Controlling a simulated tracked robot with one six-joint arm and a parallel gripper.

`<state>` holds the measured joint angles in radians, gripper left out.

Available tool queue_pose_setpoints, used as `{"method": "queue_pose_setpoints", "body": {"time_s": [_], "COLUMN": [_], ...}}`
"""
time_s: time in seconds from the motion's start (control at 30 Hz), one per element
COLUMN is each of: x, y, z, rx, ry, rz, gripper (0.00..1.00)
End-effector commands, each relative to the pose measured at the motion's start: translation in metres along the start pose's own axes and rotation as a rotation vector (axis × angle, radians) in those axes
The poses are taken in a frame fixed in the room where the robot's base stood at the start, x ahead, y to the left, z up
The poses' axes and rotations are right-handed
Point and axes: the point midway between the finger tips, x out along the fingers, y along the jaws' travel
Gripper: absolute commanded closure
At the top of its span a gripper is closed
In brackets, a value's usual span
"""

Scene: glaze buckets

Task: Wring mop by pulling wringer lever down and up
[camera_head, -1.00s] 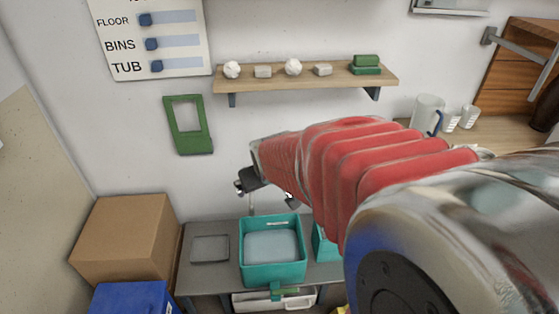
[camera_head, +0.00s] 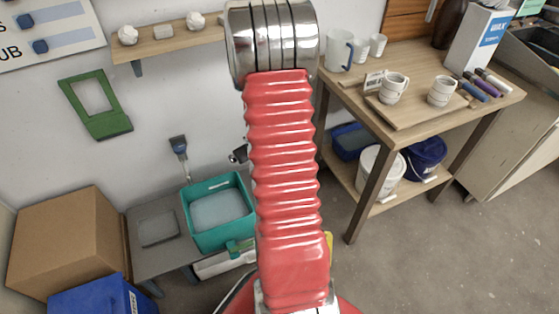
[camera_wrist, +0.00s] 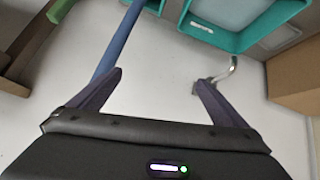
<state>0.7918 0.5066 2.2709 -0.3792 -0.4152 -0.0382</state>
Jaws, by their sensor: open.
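My gripper (camera_wrist: 158,77) shows in the wrist view with its two dark fingers apart and nothing between them. In the head view my red-sleeved arm hides most of it. A slanting blue pole (camera_wrist: 118,45) stands beyond the left finger in the wrist view; I cannot tell if it is the mop handle. No wringer or lever can be made out. A teal tub (camera_head: 246,231) with a pale surface inside stands on a grey bench (camera_head: 150,262) left of my arm. Its rim also shows at the top of the wrist view (camera_wrist: 215,37), apart from my fingers.
A cardboard box (camera_head: 68,240) and blue bin (camera_head: 92,300) stand at left. A wooden table (camera_head: 430,75) with mugs stands at right, with a white bucket (camera_head: 380,172) and blue bucket (camera_head: 425,155) on its lower shelf. The floor (camera_head: 450,255) at right is clear.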

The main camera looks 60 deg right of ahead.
Motion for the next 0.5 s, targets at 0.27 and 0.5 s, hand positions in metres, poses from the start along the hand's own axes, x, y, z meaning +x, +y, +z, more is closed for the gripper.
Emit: {"method": "queue_pose_setpoints", "body": {"time_s": [0.27, 0.5], "x": [0.045, 0.072], "y": [0.035, 0.056], "z": [0.064, 0.118], "rx": [0.066, 0.129], "ry": [0.037, 0.104], "rz": [0.007, 0.010], "gripper": [0.03, 0.03]}}
